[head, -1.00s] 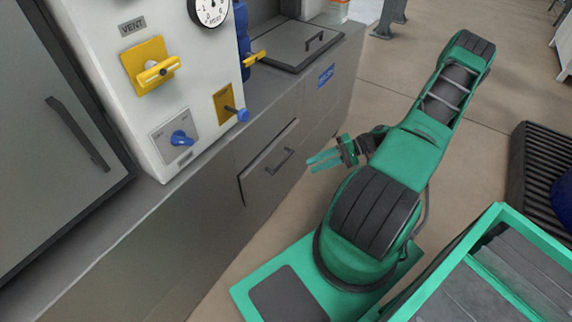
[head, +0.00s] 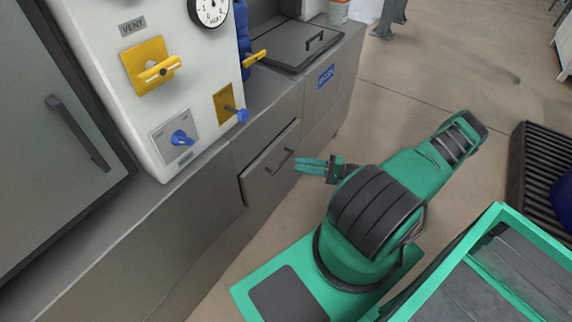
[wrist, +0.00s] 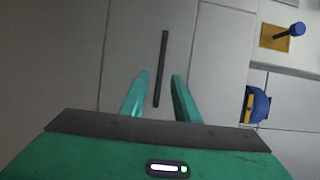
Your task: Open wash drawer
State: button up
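The wash drawer (head: 258,170) is a grey front panel in the side of the counter, with a dark bar handle (head: 280,160). It looks shut or nearly flush with the counter. My gripper (head: 305,165) is just to the right of the handle, in front of the drawer, and empty. In the wrist view, the handle (wrist: 162,68) is a dark upright bar, its lower end lying between the two green fingers of my gripper (wrist: 160,84). The fingers are apart. I cannot tell whether they touch the handle.
A white panel stands on the counter with a yellow vent valve (head: 157,70), a blue knob (head: 180,138) and a yellow plate with a blue-tipped lever (head: 230,108). A lidded basin (head: 295,45) lies behind.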

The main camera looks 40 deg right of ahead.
jog(key=x, duration=0.6)
